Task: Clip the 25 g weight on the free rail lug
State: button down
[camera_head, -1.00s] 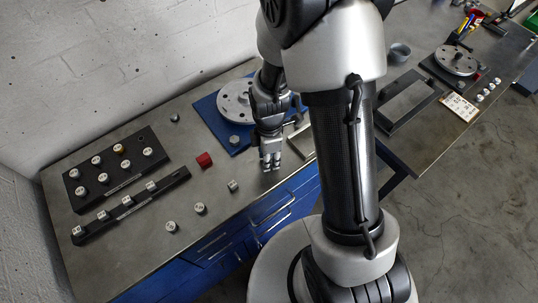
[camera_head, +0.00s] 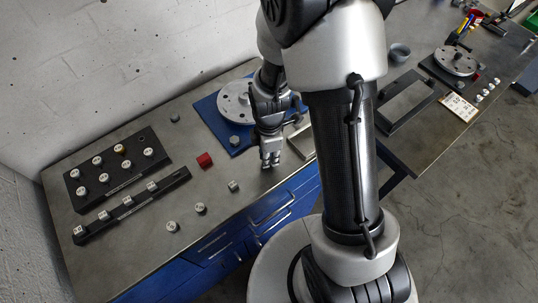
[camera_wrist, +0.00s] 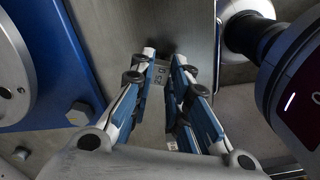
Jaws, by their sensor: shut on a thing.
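My gripper (camera_head: 270,162) is over the front part of the bench, by the blue plate's front edge. In the wrist view its fingers (camera_wrist: 165,70) are close together on a small grey weight (camera_wrist: 159,75); its marking is too small to read. The long black rail (camera_head: 165,183) lies at the bench's left front, away from my gripper. Several white-topped weights stand along it, and its right end looks bare. Its lugs are too small to make out.
A black block (camera_head: 73,178) with several weights stands behind the rail. A grey rotor disc (camera_head: 236,103) sits on the blue plate (camera_head: 207,109). Bare bench lies around the red block.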

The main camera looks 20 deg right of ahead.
jog(key=shift+r+p, duration=2)
jog(key=shift+r, duration=0.75)
jog(key=shift+f, duration=0.1)
